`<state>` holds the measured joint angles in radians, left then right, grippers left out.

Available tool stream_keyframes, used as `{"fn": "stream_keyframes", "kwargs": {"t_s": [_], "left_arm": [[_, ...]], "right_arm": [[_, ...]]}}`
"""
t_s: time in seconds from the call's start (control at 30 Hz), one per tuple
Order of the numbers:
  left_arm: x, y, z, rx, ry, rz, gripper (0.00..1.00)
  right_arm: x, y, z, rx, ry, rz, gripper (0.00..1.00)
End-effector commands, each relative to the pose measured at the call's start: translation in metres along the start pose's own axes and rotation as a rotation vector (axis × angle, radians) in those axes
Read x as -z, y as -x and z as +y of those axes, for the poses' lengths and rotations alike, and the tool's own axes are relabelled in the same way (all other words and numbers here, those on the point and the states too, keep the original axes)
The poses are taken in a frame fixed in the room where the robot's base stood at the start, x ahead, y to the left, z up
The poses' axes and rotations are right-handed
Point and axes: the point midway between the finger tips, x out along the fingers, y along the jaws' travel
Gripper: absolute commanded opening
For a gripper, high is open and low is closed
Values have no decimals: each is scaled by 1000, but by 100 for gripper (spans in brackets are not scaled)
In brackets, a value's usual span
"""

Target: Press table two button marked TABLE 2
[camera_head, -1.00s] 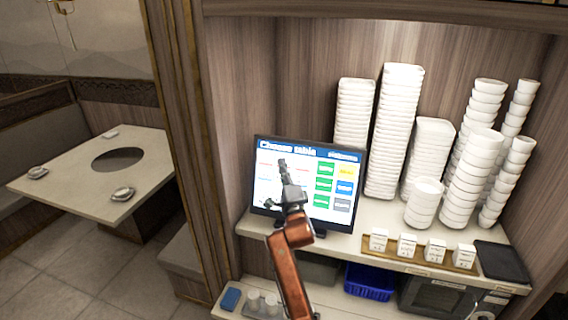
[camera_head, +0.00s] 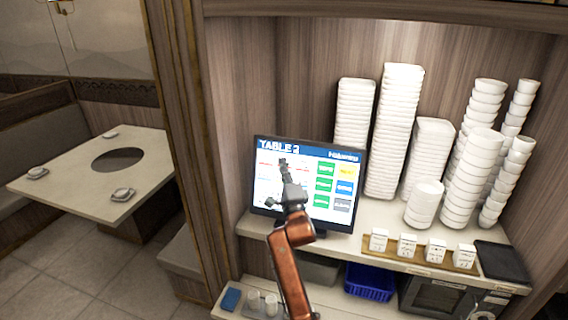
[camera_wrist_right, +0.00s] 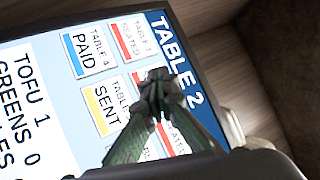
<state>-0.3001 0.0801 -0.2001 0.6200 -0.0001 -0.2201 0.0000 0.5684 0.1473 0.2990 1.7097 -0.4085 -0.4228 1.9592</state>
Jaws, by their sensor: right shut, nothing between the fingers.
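The touchscreen monitor (camera_head: 330,152) stands on the counter, and its blue header reads TABLE 2. In the right wrist view the screen's header (camera_wrist_right: 177,62) also reads TABLE 2. A TABLE 1 SEATED tile (camera_wrist_right: 128,40), a TABLE 4 PAID tile (camera_wrist_right: 86,52) and a SENT tile (camera_wrist_right: 104,108) show there. My right gripper (camera_head: 283,164) is shut and empty in front of the screen's left-middle part. In the wrist view its fingertips (camera_wrist_right: 158,82) cover a tile beside TABLE 1, hiding its label. I cannot tell whether they touch the glass. My left gripper is not in view.
Tall stacks of white dishes (camera_head: 395,130) and cups (camera_head: 472,180) stand right of the monitor. A wooden tray (camera_head: 412,258) of small white containers lies in front. A blue basket (camera_head: 369,283) sits below. A dining table (camera_head: 75,185) is at left.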

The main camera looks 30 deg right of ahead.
Motion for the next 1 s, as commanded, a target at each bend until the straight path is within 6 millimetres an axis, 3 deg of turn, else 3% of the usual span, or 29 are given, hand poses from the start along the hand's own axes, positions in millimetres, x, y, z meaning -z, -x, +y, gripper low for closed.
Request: {"fn": "stream_keyframes", "kwargs": {"t_s": [1.0], "left_arm": [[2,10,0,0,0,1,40]], "right_arm": [[-10,15,-10,-1,-1,0,0]]}}
